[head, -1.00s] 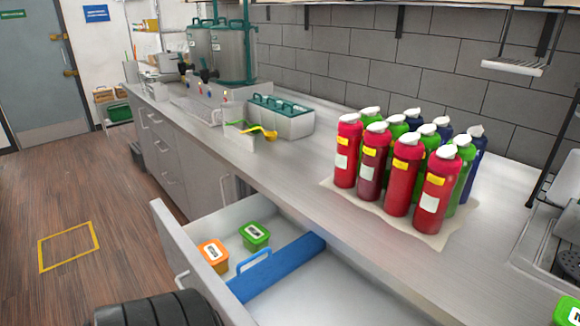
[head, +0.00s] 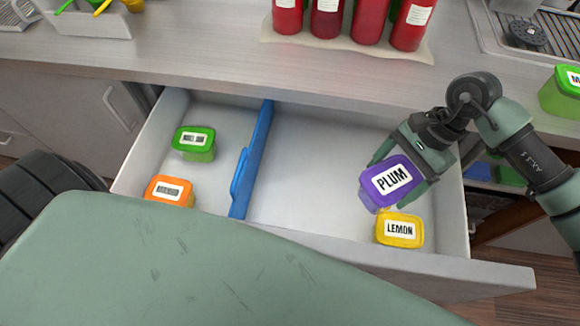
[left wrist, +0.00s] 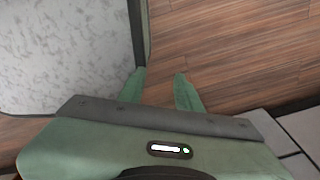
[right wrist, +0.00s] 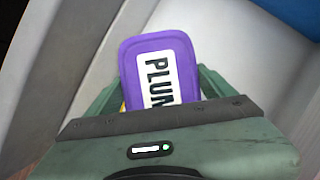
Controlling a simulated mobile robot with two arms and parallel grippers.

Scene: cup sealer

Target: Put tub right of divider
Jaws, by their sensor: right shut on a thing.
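A purple tub labelled PLUM (head: 391,182) is held in my right gripper (head: 402,178), inside the open drawer's right part. In the right wrist view the purple tub (right wrist: 160,72) sits between the fingers. The blue divider (head: 252,160) runs front to back across the drawer, well left of the tub. A yellow tub labelled LEMON (head: 400,230) is in the right part, close in front of the purple tub. A green tub (head: 194,143) and an orange tub (head: 170,191) are left of the divider. My left gripper (left wrist: 160,88) is open and empty over the floor.
The open drawer (head: 455,262) has free floor between the divider and the purple tub. Bottles (head: 350,20) stand on the counter behind. Another green tub (head: 562,92) is on the counter at the right.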

